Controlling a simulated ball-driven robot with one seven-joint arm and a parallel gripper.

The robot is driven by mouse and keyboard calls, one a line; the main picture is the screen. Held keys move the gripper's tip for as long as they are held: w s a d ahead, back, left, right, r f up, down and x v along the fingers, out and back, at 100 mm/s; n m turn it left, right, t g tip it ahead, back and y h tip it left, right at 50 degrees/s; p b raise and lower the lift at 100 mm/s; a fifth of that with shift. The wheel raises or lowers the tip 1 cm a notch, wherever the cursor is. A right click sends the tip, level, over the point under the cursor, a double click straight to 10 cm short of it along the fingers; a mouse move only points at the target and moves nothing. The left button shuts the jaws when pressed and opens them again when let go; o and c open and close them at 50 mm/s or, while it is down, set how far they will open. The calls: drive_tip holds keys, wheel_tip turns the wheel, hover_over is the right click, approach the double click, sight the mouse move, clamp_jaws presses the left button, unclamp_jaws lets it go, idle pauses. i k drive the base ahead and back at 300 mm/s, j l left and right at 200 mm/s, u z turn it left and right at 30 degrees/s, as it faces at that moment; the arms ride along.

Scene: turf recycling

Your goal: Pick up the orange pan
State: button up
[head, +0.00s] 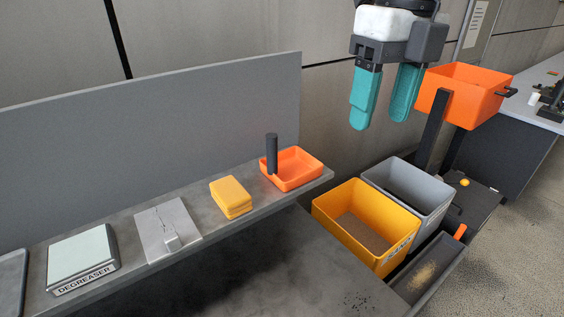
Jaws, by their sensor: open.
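The orange pan (297,178) is a shallow, open tray near the right end of the grey shelf (105,295). A dark upright handle (271,155) stands at its left side. The pan looks empty. My gripper (380,122) hangs at the upper middle right with its two teal fingers pointing down. The fingers are apart with nothing between them. The gripper appears higher than the pan and to its right in the picture, and is clear of it.
Left of the pan are a yellow block (231,197), a grey plate (168,230) and a degreaser box (82,262). To the right are a yellow bin (330,210), a grey bin (437,221) and a raised orange bin (460,102). A panel (150,130) stands behind the shelf.

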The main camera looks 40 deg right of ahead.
sight(290, 168)
drive_tip(key=i, duration=0.9)
